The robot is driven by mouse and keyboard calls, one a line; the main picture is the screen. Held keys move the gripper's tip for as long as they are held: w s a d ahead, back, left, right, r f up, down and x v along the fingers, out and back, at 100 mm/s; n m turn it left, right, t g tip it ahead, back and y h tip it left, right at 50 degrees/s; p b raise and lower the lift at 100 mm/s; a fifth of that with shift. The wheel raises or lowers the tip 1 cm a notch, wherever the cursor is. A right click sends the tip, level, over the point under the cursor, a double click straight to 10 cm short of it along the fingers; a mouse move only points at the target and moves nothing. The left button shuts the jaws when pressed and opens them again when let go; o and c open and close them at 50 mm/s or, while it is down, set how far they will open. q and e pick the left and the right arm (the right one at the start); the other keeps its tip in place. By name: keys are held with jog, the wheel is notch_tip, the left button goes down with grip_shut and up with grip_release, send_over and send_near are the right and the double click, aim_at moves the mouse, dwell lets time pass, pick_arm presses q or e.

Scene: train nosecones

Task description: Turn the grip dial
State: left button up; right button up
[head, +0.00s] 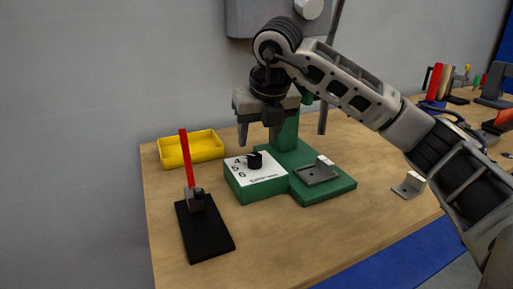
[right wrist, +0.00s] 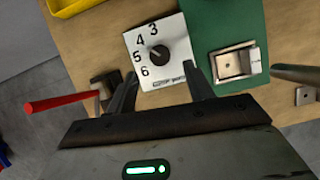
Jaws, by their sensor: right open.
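The grip dial is a black knob (head: 254,160) on a white panel (head: 262,174) with printed numbers, set on a green box at the left of a green machine base. It also shows in the right wrist view as a black knob (right wrist: 158,54) with the numbers 3, 4, 5 and 6 around its left side. My right gripper (head: 258,140) is open and empty above the dial, pointing down. In the right wrist view its fingers (right wrist: 162,88) are spread, with the dial beyond and between them, apart from both. My left gripper is in neither view.
A yellow tray (head: 191,150) stands behind the dial at the left. A black stand with an upright red lever (head: 186,160) is at the front left. A metal fixture (head: 318,172) sits on the green base at right. The front of the wooden table (head: 300,235) is clear.

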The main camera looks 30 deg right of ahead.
jog(key=v, duration=0.9)
jog(key=shift+s+r, duration=0.15)
jog(key=shift+r, duration=0.2)
jog(key=shift+p, duration=0.3)
